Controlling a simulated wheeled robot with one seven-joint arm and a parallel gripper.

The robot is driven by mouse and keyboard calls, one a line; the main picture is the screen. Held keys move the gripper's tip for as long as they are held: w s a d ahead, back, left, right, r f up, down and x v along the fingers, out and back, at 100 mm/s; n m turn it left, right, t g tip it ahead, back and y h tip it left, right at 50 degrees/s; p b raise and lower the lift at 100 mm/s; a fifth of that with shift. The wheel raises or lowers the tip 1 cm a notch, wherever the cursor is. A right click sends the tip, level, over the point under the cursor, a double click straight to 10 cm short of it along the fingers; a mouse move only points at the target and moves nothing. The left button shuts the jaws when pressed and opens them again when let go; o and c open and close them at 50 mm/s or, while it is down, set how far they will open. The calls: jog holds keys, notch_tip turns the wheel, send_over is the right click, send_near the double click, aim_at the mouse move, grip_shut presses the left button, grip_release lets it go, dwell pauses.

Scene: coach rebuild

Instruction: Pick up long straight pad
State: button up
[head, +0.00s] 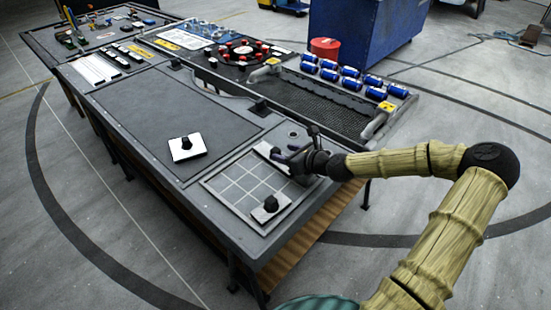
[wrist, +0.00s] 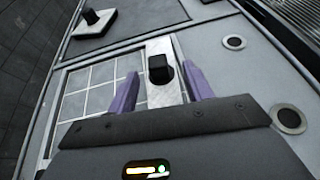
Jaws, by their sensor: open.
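The long straight pad, a pale narrow plate with a black knob (wrist: 165,95), lies along the edge of the gridded panel in the wrist view. In the head view its far end (head: 264,149) shows, and my gripper covers much of the rest. My gripper (head: 283,155) is over the pad, its purple fingers apart. In the wrist view the fingers (wrist: 160,82) stand on either side of the black knob; I cannot tell whether they touch it.
The gridded panel (head: 240,187) holds a small pad with a black knob (head: 271,206) at its near corner. A white square pad (head: 187,154) lies on the dark mat (head: 165,110). Round sockets (wrist: 289,118) are to the right.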

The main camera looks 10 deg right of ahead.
aim_at(277, 151)
jog(key=shift+w, duration=0.1)
jog(key=shift+x, duration=2.55)
jog(key=shift+a+f, duration=0.1)
jog(key=shift+a, duration=0.05)
jog(key=c, duration=1.1)
notch_tip(277, 151, up, 28)
jog(key=shift+r+p, duration=0.1)
jog(key=shift+p, duration=1.1)
